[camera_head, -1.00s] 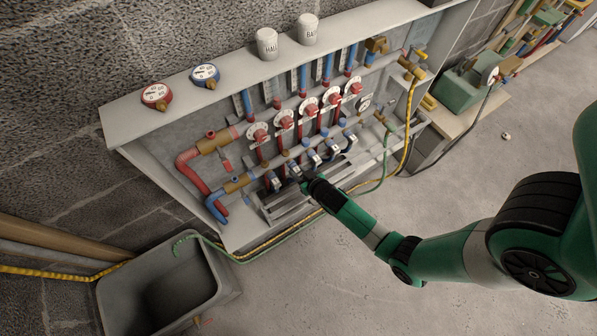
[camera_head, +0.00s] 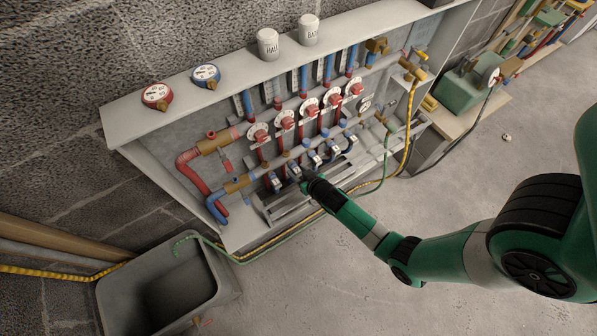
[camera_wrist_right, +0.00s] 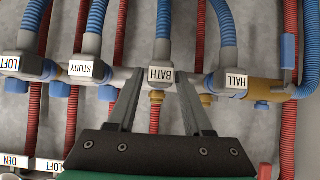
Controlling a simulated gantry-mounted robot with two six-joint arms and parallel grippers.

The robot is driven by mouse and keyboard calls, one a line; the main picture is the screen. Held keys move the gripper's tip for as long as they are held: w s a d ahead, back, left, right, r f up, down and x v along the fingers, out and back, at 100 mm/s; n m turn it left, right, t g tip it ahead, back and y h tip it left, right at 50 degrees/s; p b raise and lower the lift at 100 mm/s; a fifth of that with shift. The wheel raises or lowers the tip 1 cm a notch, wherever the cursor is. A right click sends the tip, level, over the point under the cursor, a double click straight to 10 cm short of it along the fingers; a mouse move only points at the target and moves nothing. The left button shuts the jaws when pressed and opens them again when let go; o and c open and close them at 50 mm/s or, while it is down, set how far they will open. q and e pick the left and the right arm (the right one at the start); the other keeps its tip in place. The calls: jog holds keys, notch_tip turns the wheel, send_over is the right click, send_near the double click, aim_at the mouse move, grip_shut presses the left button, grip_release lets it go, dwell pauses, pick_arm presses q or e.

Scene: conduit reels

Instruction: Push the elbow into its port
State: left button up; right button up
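The grey elbow labelled BATH (camera_wrist_right: 160,78), with a blue hose rising from it, sits in a row of similar elbows along the manifold in the right wrist view. My right gripper (camera_wrist_right: 160,85) has one finger on each side of this elbow, and its fingertips appear to touch the elbow's sides. Whether the elbow is fully seated cannot be told. In the head view, my right gripper (camera_head: 303,181) reaches the lower row of the manifold, and its tips partly hide the elbow there. My left gripper is not in view.
Neighbouring elbows labelled STUDY (camera_wrist_right: 82,70) and HALL (camera_wrist_right: 236,80) stand close on both sides. Red hoses run behind. The open cabinet (camera_head: 150,125) has gauges and white labelled cans on its top.

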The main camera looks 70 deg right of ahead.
jog(key=shift+o, duration=1)
jog(key=p+v, duration=0.4)
jog(key=v, duration=0.7)
jog(key=shift+s+a+r+p, duration=0.2)
jog(key=shift+a+p, duration=0.05)
jog(key=shift+p, duration=0.1)
